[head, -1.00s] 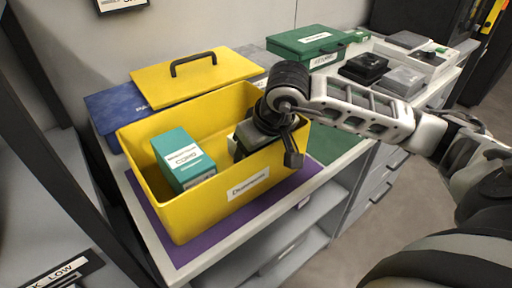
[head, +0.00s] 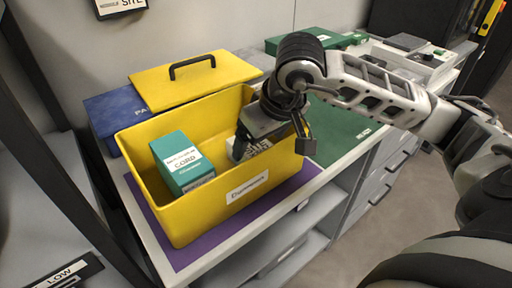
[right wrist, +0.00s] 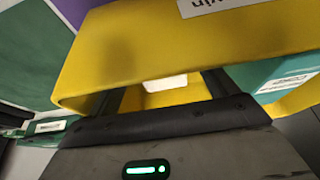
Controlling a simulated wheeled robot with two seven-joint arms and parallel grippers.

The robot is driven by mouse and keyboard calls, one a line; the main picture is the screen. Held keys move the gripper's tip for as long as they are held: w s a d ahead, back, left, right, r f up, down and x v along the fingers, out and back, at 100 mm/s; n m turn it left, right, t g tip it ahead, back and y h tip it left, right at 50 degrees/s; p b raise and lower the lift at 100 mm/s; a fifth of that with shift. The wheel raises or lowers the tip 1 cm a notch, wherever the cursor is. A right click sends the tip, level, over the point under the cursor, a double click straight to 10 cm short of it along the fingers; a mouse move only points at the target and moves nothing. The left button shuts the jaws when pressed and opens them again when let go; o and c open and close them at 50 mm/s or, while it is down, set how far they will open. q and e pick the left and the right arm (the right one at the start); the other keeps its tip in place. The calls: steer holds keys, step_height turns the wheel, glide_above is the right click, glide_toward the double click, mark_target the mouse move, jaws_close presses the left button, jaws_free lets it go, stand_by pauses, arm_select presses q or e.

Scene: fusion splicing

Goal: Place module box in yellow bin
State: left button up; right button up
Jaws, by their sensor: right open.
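The yellow bin (head: 222,205) stands open on the bench, and its wall also shows in the right wrist view (right wrist: 190,45). My right gripper (head: 268,148) is open at the bin's right end, reaching down inside the rim. Below it in the bin is a small pale box with dark lettering (head: 254,147), probably the module box, mostly hidden by the gripper. A white patch of it (right wrist: 165,83) shows between the open fingers in the right wrist view. I cannot tell whether the fingers touch it. My left gripper is not in view.
A teal box labelled CORD (head: 182,165) stands in the bin's left part. The yellow lid (head: 195,78) lies behind, over a blue case (head: 115,110). A purple mat (head: 190,248) lies under the bin, with a green mat (head: 335,130) to the right. Grey equipment (head: 405,62) stands far right.

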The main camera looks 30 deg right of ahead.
steer(key=v, duration=0.6)
steer(key=shift+s+r, duration=0.15)
steer(key=shift+r, duration=0.25)
